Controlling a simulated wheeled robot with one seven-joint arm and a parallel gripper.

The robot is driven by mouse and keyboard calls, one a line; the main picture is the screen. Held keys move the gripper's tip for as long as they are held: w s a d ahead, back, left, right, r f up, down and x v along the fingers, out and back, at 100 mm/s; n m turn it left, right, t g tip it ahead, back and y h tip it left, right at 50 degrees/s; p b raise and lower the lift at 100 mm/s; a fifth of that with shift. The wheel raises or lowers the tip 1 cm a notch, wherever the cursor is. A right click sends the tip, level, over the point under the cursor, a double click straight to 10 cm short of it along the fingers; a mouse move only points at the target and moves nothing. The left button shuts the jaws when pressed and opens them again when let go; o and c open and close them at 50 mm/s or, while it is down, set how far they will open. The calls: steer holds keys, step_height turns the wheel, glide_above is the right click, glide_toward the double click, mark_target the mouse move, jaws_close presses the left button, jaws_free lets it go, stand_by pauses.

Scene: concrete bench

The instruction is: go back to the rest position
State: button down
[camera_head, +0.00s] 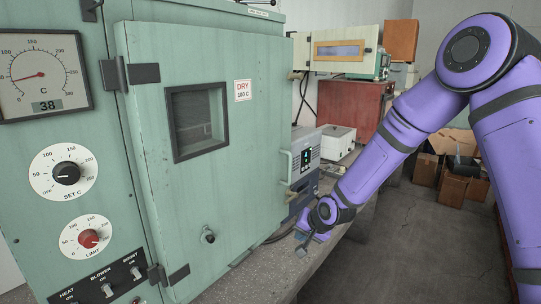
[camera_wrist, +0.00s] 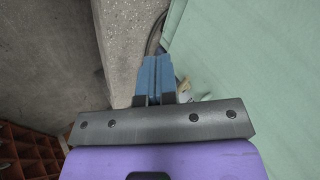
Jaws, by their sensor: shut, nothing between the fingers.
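My gripper (camera_head: 303,246) is at the end of my purple arm, low over the bench's front edge and to the right of the green oven. In the wrist view its blue fingers (camera_wrist: 155,78) are together with nothing between them. The green oven (camera_head: 215,190) fills the left of the head view, and its door with a small dark window is closed against the body as far as I can tell. The oven's green face (camera_wrist: 225,60) also shows at the right of the wrist view.
The concrete bench (camera_head: 262,274) runs along the oven's front. A grey instrument (camera_head: 304,158) and a white box (camera_head: 337,141) stand further back. A red cabinet (camera_head: 345,105) is behind them. Cardboard boxes (camera_head: 453,188) lie on the floor at right. The floor (camera_head: 400,255) in front is clear.

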steer(key=s+d+r+n+h, duration=0.1)
steer(key=s+d+r, duration=0.3)
steer(key=r, duration=0.3)
steer(key=s+d+r+h, duration=0.2)
steer(key=s+d+r, duration=0.25)
steer(key=r, duration=0.25)
steer(key=s+d+r+n+h, duration=0.1)
steer(key=s+d+r, duration=0.35)
steer(key=r, duration=0.25)
steer(key=s+d+r, duration=0.2)
steer(key=s+r, duration=0.1)
steer(key=s, duration=0.4)
steer(key=s+d+r, duration=0.3)
steer(key=s, duration=0.5)
steer(key=s+d+r+n, duration=0.1)
steer(key=s+d+r, duration=0.2)
steer(key=s, duration=0.5)
steer(key=shift+s+g+h, duration=0.2)
steer(key=shift+g+h, duration=0.1)
steer(key=shift+h, duration=0.1)
